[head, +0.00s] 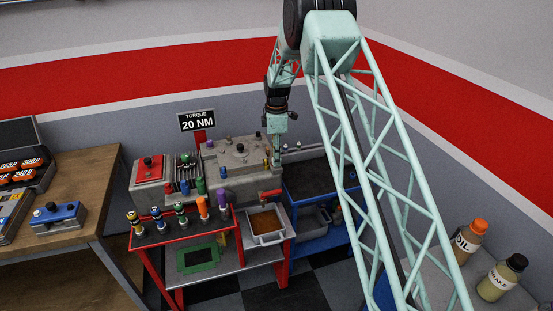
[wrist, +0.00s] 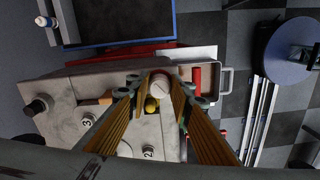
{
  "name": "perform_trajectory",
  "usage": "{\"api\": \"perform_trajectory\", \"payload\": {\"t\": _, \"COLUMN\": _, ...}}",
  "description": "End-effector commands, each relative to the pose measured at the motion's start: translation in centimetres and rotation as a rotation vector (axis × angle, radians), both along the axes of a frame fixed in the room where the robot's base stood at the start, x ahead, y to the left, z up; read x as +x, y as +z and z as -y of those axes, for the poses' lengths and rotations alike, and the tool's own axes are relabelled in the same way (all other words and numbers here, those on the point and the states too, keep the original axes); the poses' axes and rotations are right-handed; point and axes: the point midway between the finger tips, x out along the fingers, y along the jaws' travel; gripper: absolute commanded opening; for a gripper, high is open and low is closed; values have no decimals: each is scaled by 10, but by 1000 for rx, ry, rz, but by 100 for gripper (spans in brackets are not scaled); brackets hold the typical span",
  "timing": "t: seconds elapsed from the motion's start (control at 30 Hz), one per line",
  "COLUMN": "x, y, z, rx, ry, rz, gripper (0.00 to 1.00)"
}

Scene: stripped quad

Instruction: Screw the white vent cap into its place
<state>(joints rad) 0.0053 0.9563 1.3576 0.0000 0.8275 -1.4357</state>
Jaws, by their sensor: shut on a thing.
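My gripper (wrist: 163,92) is shut on the white vent cap (wrist: 160,84), a round white piece between the two fingertips in the wrist view. A yellow knob (wrist: 152,104) shows just below the cap, between the fingers. The grey machine block (wrist: 62,95) lies under and left of the fingers, with round fittings marked 3 (wrist: 87,121) and 2 (wrist: 148,152). In the head view my gripper (head: 277,151) points down at the right end of the grey block (head: 222,184). The cap cannot be made out there, and I cannot tell whether it touches the block.
A red-framed bench (head: 188,240) with several coloured tools stands before the block. A drain tray (head: 266,238) sits below a red handle (head: 270,193). A blue cart (head: 313,181) is close on the right. A wooden table (head: 75,215) is at left; bottles (head: 497,281) stand at lower right.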

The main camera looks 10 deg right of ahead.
Motion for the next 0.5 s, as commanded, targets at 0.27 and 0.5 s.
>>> {"api": "perform_trajectory", "payload": {"t": 0.27, "x": 0, "y": 0, "z": 0, "rx": 0, "ry": -39, "rz": 0, "gripper": 6}}
{"api": "perform_trajectory", "payload": {"t": 0.5, "x": -1, "y": -1, "z": 0, "rx": 0, "ry": -147, "rz": 0, "gripper": 6}}
